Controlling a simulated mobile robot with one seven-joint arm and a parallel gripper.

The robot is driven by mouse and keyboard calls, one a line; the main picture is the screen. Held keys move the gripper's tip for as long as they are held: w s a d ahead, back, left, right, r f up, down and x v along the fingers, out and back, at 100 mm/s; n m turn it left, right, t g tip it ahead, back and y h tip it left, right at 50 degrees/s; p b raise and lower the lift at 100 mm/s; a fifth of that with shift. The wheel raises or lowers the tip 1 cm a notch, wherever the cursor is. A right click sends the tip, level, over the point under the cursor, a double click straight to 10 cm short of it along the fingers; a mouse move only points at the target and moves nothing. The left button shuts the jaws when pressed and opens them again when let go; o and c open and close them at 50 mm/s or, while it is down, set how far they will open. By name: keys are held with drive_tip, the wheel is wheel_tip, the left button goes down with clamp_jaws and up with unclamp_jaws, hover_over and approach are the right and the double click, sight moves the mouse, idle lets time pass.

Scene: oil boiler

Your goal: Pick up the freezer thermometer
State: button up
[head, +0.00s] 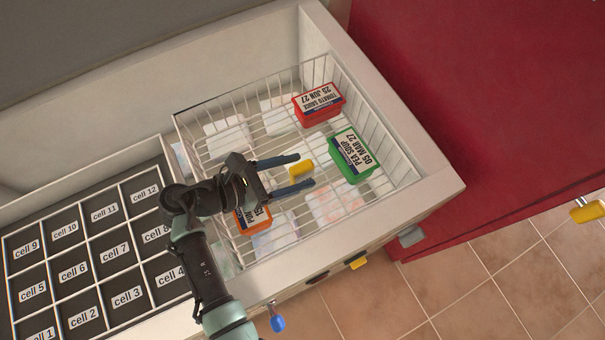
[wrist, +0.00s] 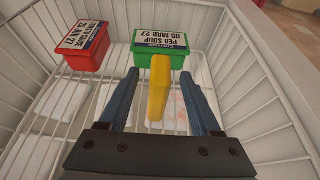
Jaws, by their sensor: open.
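A small yellow block-shaped item (head: 301,169), which I take to be the freezer thermometer, is in the wire basket (head: 395,189). In the wrist view the yellow item (wrist: 158,88) stands out between the two blue fingers. My gripper (head: 308,170) is open over the basket, its fingers on either side of the yellow item with a gap on each side. It also shows in the wrist view (wrist: 160,90). No markings on the yellow item can be read, and its lower end is hard to judge.
The basket also holds a red tomato sauce box (head: 318,105), a green pea soup box (head: 352,157), and an orange box (head: 252,221) partly under my gripper. Pale packets lie lower down. A dark tray of numbered cells (head: 95,238) is at left. The white freezer wall (head: 428,140) surrounds the basket.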

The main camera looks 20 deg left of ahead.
drive_tip(key=b+x, duration=0.1)
drive_tip(key=x, duration=0.4)
drive_tip(key=shift+w+d+f, duration=0.15)
drive_tip(key=shift+w+d, duration=0.1)
drive_tip(key=shift+w, duration=0.05)
clamp_jaws()
